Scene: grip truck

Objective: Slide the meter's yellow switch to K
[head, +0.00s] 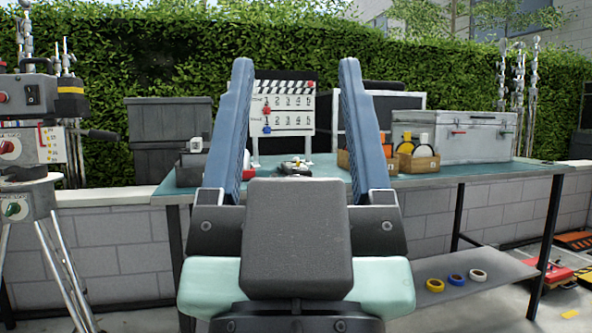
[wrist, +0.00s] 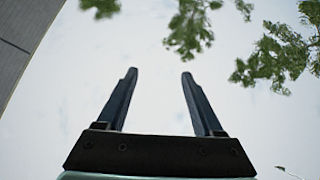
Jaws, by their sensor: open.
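My gripper (head: 296,66) is raised upright in front of the head camera. Its two blue fingers are wide apart with nothing between them. In the wrist view the gripper (wrist: 158,74) points up at the sky, and its fingers are empty. I cannot pick out the meter or its yellow switch with certainty. A small dark device with pale parts (head: 295,167) lies on the teal workbench (head: 424,180), seen beyond and between the fingers. A small white-and-grey device (head: 196,146) stands at the bench's left. No K mark is readable.
A numbered clapper board (head: 282,112) stands at the bench's back. Cardboard boxes (head: 416,163) and a silver case (head: 470,137) are on the right. Tripod-mounted equipment (head: 30,145) stands at far left. Tape rolls (head: 456,280) lie on the lower shelf. A hedge is behind.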

